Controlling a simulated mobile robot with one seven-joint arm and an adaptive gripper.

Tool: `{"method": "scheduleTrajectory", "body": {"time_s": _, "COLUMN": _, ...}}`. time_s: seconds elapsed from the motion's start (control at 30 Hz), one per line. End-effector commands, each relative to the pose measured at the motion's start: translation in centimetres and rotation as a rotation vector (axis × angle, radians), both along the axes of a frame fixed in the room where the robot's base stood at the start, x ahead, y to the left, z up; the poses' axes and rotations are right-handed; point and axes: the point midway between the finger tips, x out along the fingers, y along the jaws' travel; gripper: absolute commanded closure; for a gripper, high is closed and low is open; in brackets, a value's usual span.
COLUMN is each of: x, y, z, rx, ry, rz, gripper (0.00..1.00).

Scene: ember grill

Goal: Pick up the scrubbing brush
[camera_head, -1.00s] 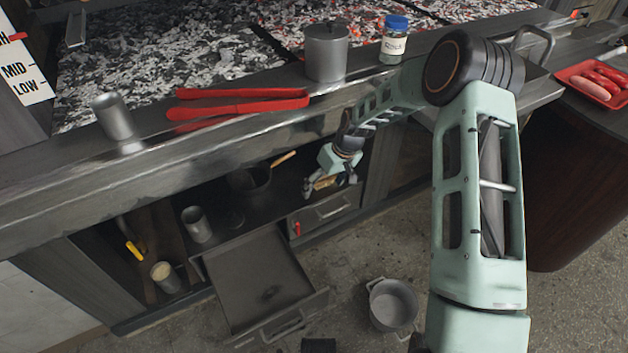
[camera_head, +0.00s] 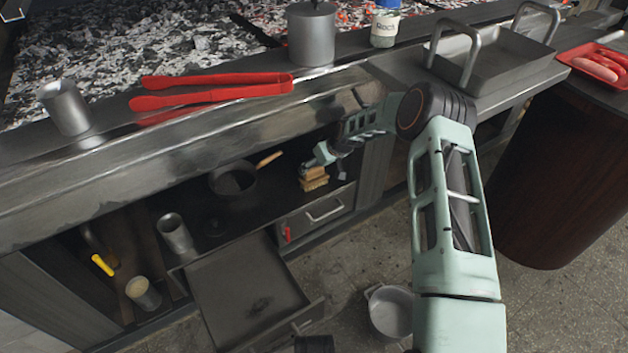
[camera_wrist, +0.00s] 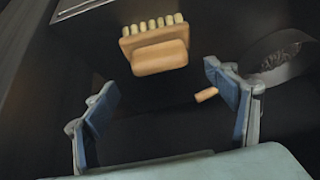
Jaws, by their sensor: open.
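The scrubbing brush (camera_head: 313,179) has a tan wooden body and pale bristles. It lies on the dark shelf under the grill counter. In the wrist view the brush (camera_wrist: 160,52) is at the top centre, its bristles pointing to the top of the picture. My gripper (camera_wrist: 155,98) is open and empty, its two blue-padded fingers apart. The brush is ahead of the fingertips and not between them. In the head view my gripper (camera_head: 318,160) is at the brush, partly in front of it; the gap between them is hard to judge there.
A dark pan (camera_head: 233,180) with a wooden handle stands left of the brush on the shelf. An open drawer (camera_head: 245,290) juts out below. A closed drawer (camera_head: 318,212) is under the brush. The counter edge (camera_head: 200,135) overhangs the shelf. A metal pot (camera_head: 390,310) is on the floor.

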Motion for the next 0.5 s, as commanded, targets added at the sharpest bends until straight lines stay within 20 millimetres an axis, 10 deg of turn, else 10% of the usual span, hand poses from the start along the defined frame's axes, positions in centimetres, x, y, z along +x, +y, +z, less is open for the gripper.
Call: {"method": "scheduleTrajectory", "body": {"time_s": 0.5, "x": 1.9, "y": 1.5, "z": -4.3, "rx": 0.000, "ry": 0.001, "rz": 0.001, "gripper": 0.21}}
